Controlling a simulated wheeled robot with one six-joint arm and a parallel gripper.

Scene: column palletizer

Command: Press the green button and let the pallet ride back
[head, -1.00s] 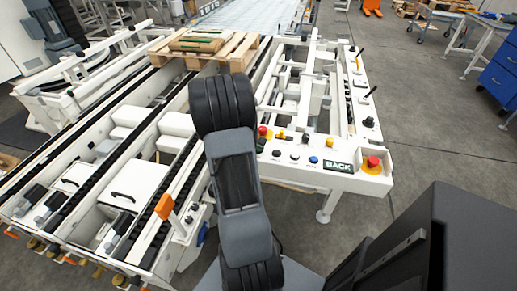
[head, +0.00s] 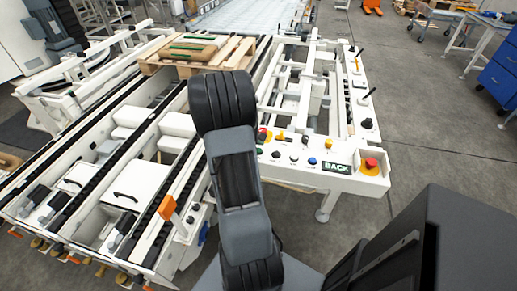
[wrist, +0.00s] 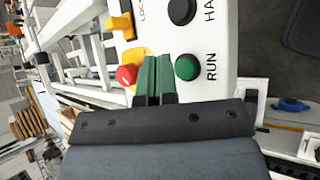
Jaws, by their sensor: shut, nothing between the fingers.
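The green button (wrist: 187,67) is on the white control panel in the wrist view, beside the word RUN. My gripper (wrist: 155,62) is shut and empty, its two green fingers together. In the wrist view the fingertips appear just beside the green button, between it and the red button; whether they touch the panel I cannot tell. In the head view my arm hides the gripper.
The near conveyor tracks are empty; open floor lies right.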

